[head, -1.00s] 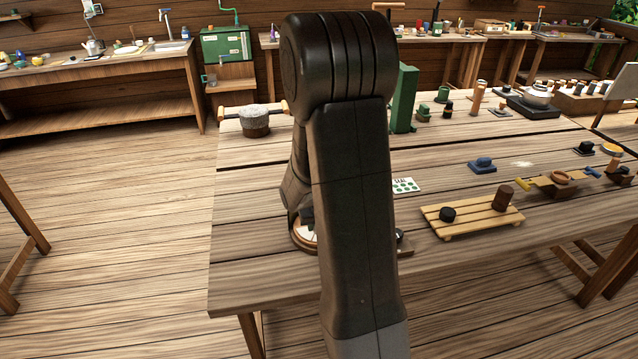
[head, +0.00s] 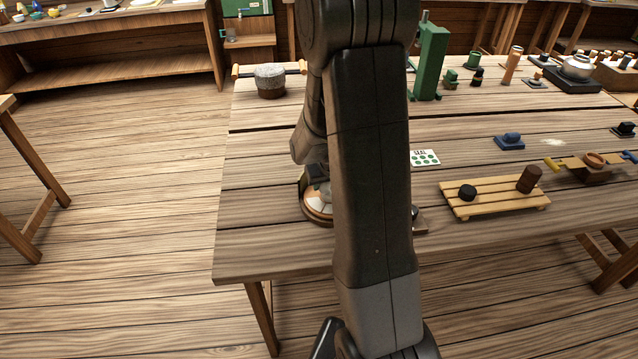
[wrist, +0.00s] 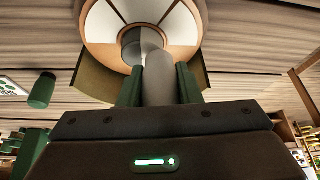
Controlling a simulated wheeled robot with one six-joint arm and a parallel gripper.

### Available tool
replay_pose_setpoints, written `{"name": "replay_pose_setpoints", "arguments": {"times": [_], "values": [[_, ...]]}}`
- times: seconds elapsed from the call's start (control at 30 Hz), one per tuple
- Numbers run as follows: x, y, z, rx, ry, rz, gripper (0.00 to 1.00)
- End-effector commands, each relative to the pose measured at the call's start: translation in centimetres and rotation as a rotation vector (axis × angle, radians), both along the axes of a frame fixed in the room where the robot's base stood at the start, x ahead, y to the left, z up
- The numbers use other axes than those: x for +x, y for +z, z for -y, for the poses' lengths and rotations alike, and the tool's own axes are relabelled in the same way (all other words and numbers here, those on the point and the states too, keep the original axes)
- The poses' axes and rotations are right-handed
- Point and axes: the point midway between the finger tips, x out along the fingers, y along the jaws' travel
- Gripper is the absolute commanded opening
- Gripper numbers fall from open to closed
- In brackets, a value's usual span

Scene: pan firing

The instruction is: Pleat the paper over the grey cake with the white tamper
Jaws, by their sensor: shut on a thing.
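My gripper (wrist: 158,72) is shut on a pale grey-white cylinder, which looks like the tamper (wrist: 160,88), between its green fingers. The tamper's far end reaches the middle of a round wood-rimmed holder. White paper segments (wrist: 104,24) with brown lines between them ring a grey centre (wrist: 140,42), which looks like the cake. The tamper partly covers this centre, and I cannot tell whether it touches the paper. In the head view the holder (head: 316,212) shows at the left of my arm, near the table's front. My arm hides the gripper there.
A slatted wooden rack (head: 495,196) with two dark pieces stands right of my arm. A card with green dots (head: 425,158) lies behind it.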

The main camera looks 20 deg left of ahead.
Motion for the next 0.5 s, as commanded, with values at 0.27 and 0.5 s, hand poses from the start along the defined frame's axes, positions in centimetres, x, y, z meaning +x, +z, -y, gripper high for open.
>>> {"name": "replay_pose_setpoints", "arguments": {"times": [0.27,0.5], "values": [[0.63,-0.14,0.33,0.0,0.0,0.0,0.0],[0.62,-0.13,0.31,0.0,0.0,0.0,0.0]]}}
